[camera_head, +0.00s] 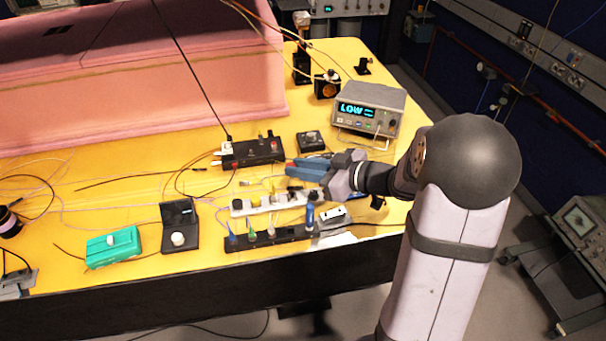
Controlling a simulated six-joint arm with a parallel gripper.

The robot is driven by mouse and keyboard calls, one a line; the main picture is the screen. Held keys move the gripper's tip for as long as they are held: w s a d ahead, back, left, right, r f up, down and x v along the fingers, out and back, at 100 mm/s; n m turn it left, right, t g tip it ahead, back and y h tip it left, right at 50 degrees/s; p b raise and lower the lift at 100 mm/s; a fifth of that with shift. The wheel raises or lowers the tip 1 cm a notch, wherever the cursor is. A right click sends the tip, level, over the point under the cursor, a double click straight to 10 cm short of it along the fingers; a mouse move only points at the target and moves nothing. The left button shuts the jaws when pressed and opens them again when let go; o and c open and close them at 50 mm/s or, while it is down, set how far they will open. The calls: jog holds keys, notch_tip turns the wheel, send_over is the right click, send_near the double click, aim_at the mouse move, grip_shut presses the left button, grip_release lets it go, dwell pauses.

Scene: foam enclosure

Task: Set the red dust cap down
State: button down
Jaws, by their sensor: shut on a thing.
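My gripper (288,169) reaches in from the right, low over the middle of the yellow table, its blue fingers pointing left. I cannot tell the height of the fingertips above the table.
A white strip (250,206) and a black strip (290,234) with coloured connectors lie in front of my gripper. A meter reading LOW (368,110) stands behind. An open black case (180,226) and a green box (113,247) are left. Cables cross the yellow table (140,200).

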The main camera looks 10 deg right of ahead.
jog(key=m+t+h+b, duration=0.2)
jog(key=m+t+h, duration=0.1)
jog(key=m+h, duration=0.1)
send_over(384, 218)
jog(key=shift+f, duration=5.75)
jog(key=shift+f+b, duration=0.3)
